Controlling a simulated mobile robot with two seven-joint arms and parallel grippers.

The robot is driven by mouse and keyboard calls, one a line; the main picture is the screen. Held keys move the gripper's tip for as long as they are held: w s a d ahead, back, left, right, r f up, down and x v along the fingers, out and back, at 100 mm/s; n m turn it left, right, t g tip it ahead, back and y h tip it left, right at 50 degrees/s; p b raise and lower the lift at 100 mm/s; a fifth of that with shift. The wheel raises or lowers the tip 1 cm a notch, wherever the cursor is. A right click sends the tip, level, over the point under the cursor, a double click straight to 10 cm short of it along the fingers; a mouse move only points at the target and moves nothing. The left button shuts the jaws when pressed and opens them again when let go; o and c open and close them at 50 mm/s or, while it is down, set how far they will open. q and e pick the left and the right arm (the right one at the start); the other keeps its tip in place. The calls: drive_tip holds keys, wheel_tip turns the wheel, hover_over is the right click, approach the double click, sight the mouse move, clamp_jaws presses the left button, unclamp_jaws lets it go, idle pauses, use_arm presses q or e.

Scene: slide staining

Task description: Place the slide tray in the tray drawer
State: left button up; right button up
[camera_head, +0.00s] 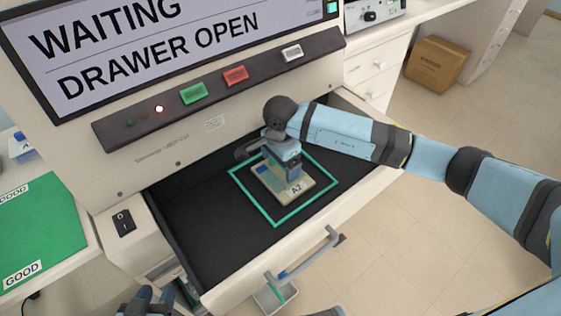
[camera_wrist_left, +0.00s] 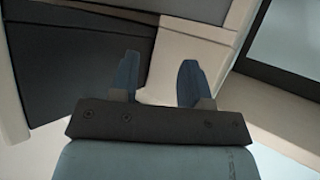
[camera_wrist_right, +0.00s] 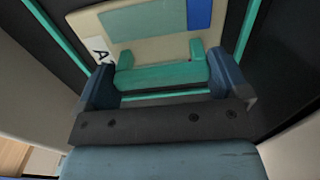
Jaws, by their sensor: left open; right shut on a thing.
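The tray drawer (camera_head: 185,215) of the machine is open, with a dark floor and a teal outlined rectangle (camera_head: 237,185) on it. The cream slide tray (camera_head: 303,189), labelled A2, is inside the drawer within the outline. My right gripper (camera_head: 290,175) is over the tray. In the right wrist view the right gripper (camera_wrist_right: 163,88) is shut on the tray's teal handle (camera_wrist_right: 160,76). Whether the tray touches the floor I cannot tell. My left gripper (camera_wrist_left: 158,85) is open and empty; in the head view it (camera_head: 148,300) shows at the bottom edge, outside the drawer.
The machine's screen (camera_head: 180,40) reads WAITING, DRAWER OPEN. Green (camera_head: 192,93), red (camera_head: 236,75) and white (camera_head: 292,54) buttons sit below it. The drawer handle (camera_head: 308,258) juts out in front. A green mat (camera_head: 40,230) lies at left. A cardboard box (camera_head: 437,62) stands on the floor.

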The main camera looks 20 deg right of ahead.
drive_tip(key=shift+f, duration=0.15)
drive_tip(key=o, duration=0.7)
drive_tip(key=shift+c, duration=0.2)
drive_tip(key=shift+r, duration=0.55)
use_arm(q)
drive_tip(key=shift+s+a+p, duration=0.1)
drive_tip(key=shift+a+p, duration=0.15)
drive_tip(key=shift+p, duration=0.6)
use_arm(e)
wheel_tip(320, 180, up, 11)
drive_tip(key=shift+r, duration=0.2)
use_arm(q)
drive_tip(key=shift+d, duration=0.1)
